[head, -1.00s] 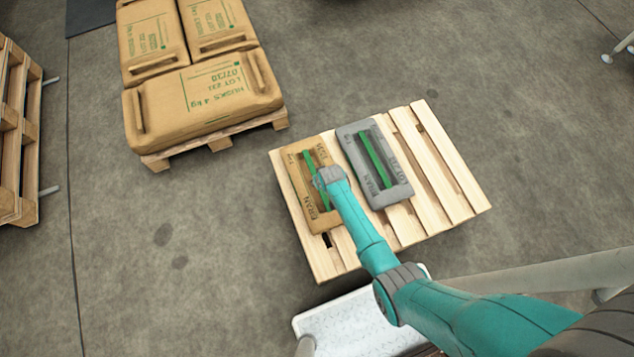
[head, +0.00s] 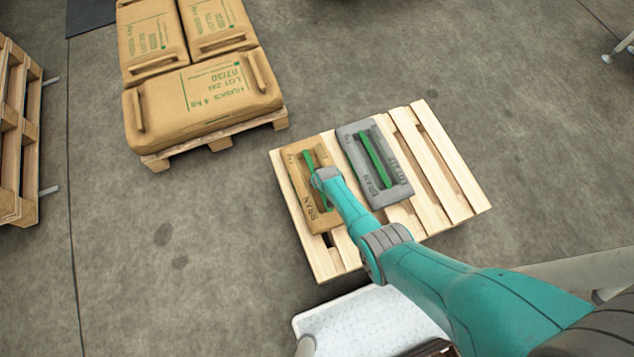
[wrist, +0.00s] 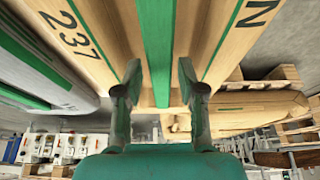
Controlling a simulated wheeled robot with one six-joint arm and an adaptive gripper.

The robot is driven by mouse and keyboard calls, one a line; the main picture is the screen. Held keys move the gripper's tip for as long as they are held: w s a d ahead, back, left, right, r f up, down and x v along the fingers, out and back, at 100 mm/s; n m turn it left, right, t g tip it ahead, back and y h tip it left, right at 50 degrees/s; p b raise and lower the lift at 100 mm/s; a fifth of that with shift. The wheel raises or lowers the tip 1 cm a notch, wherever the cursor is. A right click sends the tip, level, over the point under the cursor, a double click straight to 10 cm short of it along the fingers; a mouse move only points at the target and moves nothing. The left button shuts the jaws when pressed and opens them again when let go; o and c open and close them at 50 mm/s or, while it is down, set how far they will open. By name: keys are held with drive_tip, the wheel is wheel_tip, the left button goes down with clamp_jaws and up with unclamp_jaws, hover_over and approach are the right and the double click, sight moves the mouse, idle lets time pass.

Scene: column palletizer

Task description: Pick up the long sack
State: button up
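A long tan sack (head: 297,167) with dark print and a raised green strip (head: 309,161) lies on the near pallet (head: 440,180). A similar grey sack (head: 357,139) with a green strip lies to its right. My gripper (head: 325,178) is over the middle of the tan sack, and my arm hides part of it. In the wrist view, my gripper (wrist: 160,80) has its two fingers apart, one on each side of the green strip (wrist: 156,45), with gaps visible. The tan sack (wrist: 100,25) fills the upper view. I cannot tell whether the fingers touch it.
Large tan sacks (head: 205,95) are stacked on another pallet (head: 215,141) at the upper left. Part of a wooden pallet structure (head: 20,130) stands at the left edge. The right slats of the near pallet are bare. The floor between the pallets is clear.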

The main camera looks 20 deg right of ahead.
drive_tip(key=shift+w+f, duration=0.2)
drive_tip(key=shift+f, duration=0.25)
clamp_jaws()
drive_tip(key=shift+w+r, duration=0.1)
drive_tip(key=shift+w, duration=0.1)
drive_tip(key=shift+r, duration=0.15)
